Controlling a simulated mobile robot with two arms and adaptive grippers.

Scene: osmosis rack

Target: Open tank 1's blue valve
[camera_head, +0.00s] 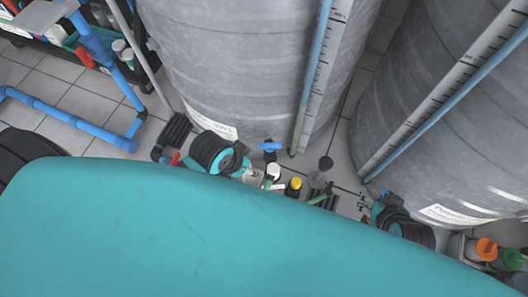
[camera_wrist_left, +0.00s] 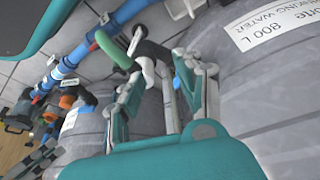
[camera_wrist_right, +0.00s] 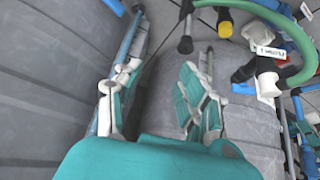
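A blue valve handle (camera_head: 270,147) sits low at the foot of the left grey tank (camera_head: 250,60) in the head view. A smaller blue part (camera_head: 383,193) shows at the foot of the right tank (camera_head: 440,110). I cannot read a tank number. In the left wrist view my left gripper (camera_wrist_left: 158,85) is open, its fingers apart before a grey tank wall, with nothing visibly held. In the right wrist view my right gripper (camera_wrist_right: 157,90) is open and empty, facing a grey tank. I cannot make out either gripper in the head view.
A green hose (camera_wrist_left: 112,50), a white elbow (camera_wrist_left: 147,70) and blue pipe (camera_wrist_left: 62,70) lie near my left gripper. A yellow-capped fitting (camera_wrist_right: 225,24) and a green hose (camera_wrist_right: 300,45) are beyond my right gripper. Tiled floor (camera_head: 85,105) is partly clear at left.

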